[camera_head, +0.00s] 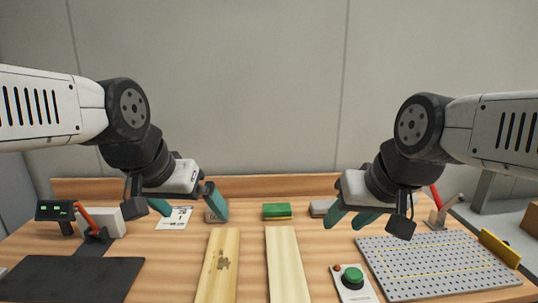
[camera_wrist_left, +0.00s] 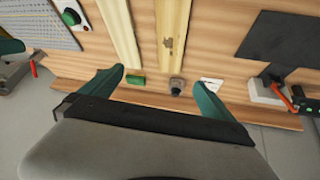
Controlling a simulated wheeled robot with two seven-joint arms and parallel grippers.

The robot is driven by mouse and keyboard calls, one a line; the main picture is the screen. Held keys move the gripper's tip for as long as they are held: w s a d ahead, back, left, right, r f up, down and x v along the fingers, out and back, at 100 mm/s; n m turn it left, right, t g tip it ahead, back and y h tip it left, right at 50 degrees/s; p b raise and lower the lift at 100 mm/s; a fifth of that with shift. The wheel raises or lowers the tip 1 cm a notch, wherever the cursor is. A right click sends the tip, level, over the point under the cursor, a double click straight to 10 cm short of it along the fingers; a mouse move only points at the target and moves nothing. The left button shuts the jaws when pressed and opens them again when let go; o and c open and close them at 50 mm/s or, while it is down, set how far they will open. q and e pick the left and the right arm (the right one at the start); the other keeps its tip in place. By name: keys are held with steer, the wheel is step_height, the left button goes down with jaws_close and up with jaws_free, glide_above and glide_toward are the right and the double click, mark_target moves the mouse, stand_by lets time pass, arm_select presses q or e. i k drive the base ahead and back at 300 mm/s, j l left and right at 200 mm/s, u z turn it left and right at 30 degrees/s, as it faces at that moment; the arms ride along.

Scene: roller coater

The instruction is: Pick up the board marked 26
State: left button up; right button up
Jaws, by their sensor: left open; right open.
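Two pale wooden boards lie side by side on the table, their long sides running away from me. The left board (camera_head: 219,265) has a dark patch near its middle; the right board (camera_head: 286,265) looks plain. I cannot read a number on either. Both boards also show in the left wrist view, the patched one (camera_wrist_left: 174,38) and the plain one (camera_wrist_left: 121,32). My left gripper (camera_head: 188,202) is open and empty, above the table beyond the left board's far end. My right gripper (camera_head: 351,218) is open and empty, beyond and right of the right board.
A dark mat (camera_head: 70,279) and a device with a red lever (camera_head: 88,222) are left. A green button box (camera_head: 352,281) and a perforated plate (camera_head: 435,262) are right.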

mark_target(287, 284)
steer(key=u, duration=0.45)
steer(key=k+l+u, duration=0.1)
steer(key=l+u, duration=0.2)
steer(key=k+l+u, duration=0.25)
steer(key=l+u, duration=0.3)
steer(key=k+l+u, duration=0.3)
steer(key=k+l, duration=1.05)
steer(key=k, duration=0.1)
